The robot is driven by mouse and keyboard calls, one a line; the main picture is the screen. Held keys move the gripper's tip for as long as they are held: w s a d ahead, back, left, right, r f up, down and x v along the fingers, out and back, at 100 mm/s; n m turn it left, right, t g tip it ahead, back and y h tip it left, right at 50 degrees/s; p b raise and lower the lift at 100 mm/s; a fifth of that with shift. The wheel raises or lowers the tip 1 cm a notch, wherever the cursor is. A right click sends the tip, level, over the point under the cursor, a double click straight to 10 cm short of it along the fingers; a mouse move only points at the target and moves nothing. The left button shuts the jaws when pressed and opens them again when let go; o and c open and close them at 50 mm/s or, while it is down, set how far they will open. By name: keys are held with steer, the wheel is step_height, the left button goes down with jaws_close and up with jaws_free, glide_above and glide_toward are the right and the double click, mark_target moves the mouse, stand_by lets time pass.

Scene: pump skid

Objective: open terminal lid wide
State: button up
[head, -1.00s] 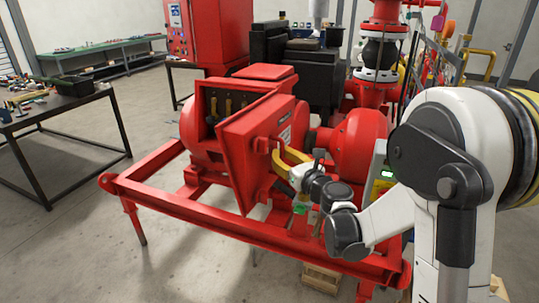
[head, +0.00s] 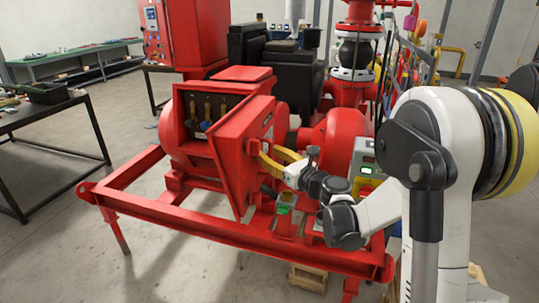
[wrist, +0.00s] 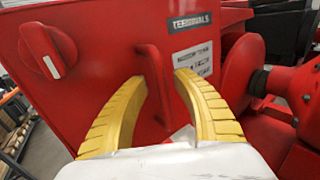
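The terminal lid (head: 242,150) is a red panel standing part open from the red terminal box (head: 200,100), with the lugs inside showing at its left. In the wrist view the lid's outer face (wrist: 100,70) carries a "TERMINALS" label, a red knob (wrist: 47,50) and a red bar handle (wrist: 155,85). My gripper (wrist: 160,66) is at the lid's outer face, with its yellow fingers spread on either side of the handle. The handle lies nearer the left finger, and a gap shows towards the right finger. In the head view the gripper (head: 272,155) sits at the lid's right side.
The red skid frame (head: 215,228) runs low in front of the terminal box. A red pump housing (head: 335,140) and a box with a green display (head: 367,168) stand close to the right of my gripper. Open floor lies at the front left; a dark table (head: 45,115) stands far left.

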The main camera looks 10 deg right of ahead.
steer(key=v, duration=1.2)
steer(key=shift+d+r, duration=0.1)
steer(key=shift+r, duration=0.05)
